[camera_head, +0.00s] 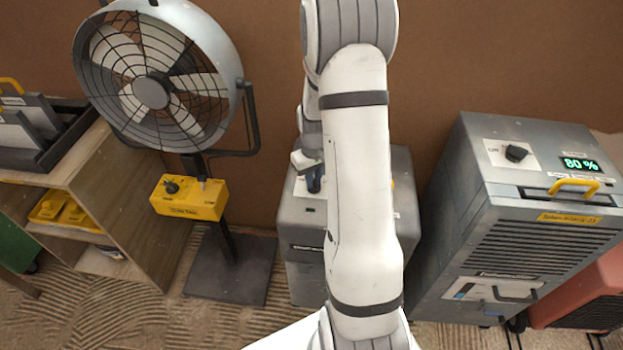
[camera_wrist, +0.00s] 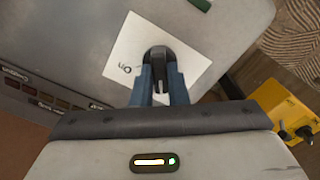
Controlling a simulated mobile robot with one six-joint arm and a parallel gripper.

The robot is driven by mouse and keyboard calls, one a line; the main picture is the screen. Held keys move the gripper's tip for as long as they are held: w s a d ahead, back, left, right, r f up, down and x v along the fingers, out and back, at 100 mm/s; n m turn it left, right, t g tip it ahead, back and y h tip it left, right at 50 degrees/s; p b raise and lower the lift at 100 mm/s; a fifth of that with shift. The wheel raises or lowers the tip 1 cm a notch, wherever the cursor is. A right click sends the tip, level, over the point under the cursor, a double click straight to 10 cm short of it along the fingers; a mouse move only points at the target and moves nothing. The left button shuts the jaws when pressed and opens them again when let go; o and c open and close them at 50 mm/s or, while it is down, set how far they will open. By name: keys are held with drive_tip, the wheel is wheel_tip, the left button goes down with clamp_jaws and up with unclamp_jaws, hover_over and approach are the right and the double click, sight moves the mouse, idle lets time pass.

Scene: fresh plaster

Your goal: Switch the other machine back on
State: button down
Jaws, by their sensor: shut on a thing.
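The grey middle machine (camera_head: 302,218) stands against the brown wall, partly hidden behind my arm. My gripper (camera_head: 313,182) is at its top. In the wrist view its top panel (camera_wrist: 70,35) carries a white label plate (camera_wrist: 122,52) with a dark knob (camera_wrist: 158,56). My blue gripper fingers (camera_wrist: 161,80) are shut on this knob from both sides. Small lettering shows left of the knob, and the knob's exact setting is hard to tell. The grey right machine (camera_head: 530,215) has its own dark knob (camera_head: 516,153) and a lit display (camera_head: 580,164) reading 80 %.
A large fan (camera_head: 152,92) on a stand with a yellow control box (camera_head: 190,197) is left of the middle machine; the box also shows in the wrist view (camera_wrist: 284,108). A wooden shelf (camera_head: 85,170) stands far left. A red machine (camera_head: 590,290) is at lower right.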

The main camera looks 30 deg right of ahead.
drive_tip(key=m+b, duration=0.1)
drive_tip(key=m, duration=0.7)
drive_tip(key=shift+b, duration=0.4)
drive_tip(key=m, duration=0.4)
drive_tip(key=shift+m+b, duration=0.3)
drive_tip(key=shift+b, duration=0.05)
drive_tip(key=shift+m, duration=1.6)
drive_tip(key=shift+r+m, duration=0.1)
drive_tip(key=shift+m, duration=0.2)
drive_tip(key=c, duration=1.7)
unclamp_jaws()
drive_tip(key=shift+w+a, duration=0.1)
drive_tip(key=shift+o, duration=1.3)
